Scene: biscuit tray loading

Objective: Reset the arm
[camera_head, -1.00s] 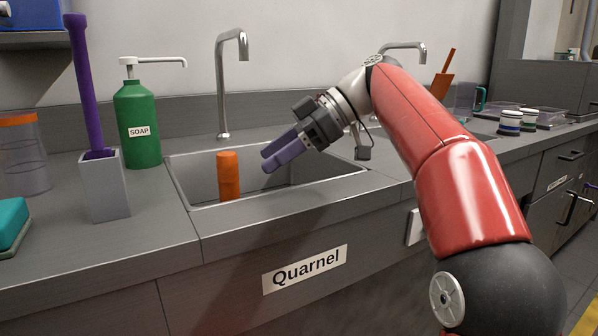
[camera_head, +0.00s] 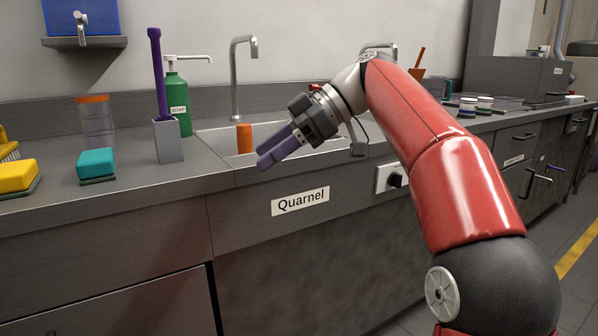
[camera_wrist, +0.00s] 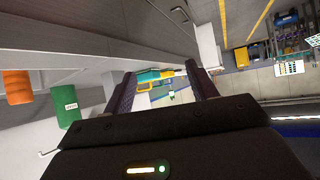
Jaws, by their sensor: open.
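My gripper (camera_head: 268,159) is open and empty, with its purple fingers pointing down and to the left. In the head view it appears in front of the sink's near edge, above the "Quarnel" label (camera_head: 300,201). In the wrist view nothing is between the two fingers (camera_wrist: 160,72) close by; only distant objects show through the gap. My red arm reaches in from the right. An orange cylinder (camera_head: 244,138) stands upright in the sink (camera_head: 217,143), apart from the fingers.
On the counter (camera_head: 110,208) are a yellow sponge (camera_head: 17,175), a teal sponge (camera_head: 97,163), a grey holder (camera_head: 168,141) with a purple-handled tool, a green soap bottle (camera_head: 178,100) and an orange-lidded clear jar (camera_head: 96,122). A tap (camera_head: 235,80) rises behind the sink. Open floor shows right.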

